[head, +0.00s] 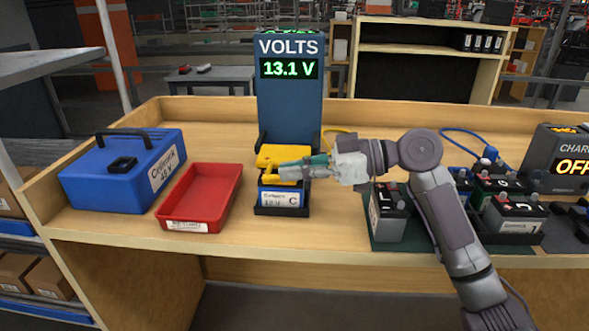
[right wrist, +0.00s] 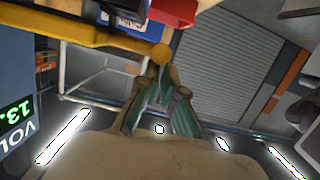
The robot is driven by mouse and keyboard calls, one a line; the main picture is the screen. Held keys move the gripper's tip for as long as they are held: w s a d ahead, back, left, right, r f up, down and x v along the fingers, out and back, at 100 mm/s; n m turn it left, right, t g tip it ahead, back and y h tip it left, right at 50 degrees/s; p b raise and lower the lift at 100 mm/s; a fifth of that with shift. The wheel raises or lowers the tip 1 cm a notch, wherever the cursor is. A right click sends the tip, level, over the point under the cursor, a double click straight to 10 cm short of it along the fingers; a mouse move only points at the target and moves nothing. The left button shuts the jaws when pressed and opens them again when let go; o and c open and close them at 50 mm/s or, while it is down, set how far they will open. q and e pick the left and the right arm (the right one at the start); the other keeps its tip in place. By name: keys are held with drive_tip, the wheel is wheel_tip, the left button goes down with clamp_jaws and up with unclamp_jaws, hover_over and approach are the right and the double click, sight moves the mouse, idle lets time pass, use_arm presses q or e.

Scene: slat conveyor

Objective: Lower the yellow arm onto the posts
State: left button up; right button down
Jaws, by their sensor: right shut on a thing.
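The yellow arm (head: 283,156) lies low across the top of a battery marked C (head: 283,198), in a black cradle before the blue volt meter (head: 289,98). The meter reads 13.1 V. The arm appears to be down on the posts, but the contact itself is hidden. My right gripper (head: 284,170) comes in from the right and is shut on the arm's front end. In the right wrist view the fingertips (right wrist: 160,68) close at the round yellow knob (right wrist: 162,54) of the arm. My left gripper is not in view.
A red tray (head: 202,170) and a blue case (head: 85,190) stand left of the cradle. Several batteries (head: 388,222) stand on a green mat at the right under my right arm, with a charger (head: 565,160) reading OFF beyond. The bench front is clear.

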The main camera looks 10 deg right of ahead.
wheel_tip(320, 180, up, 10)
idle(0.5)
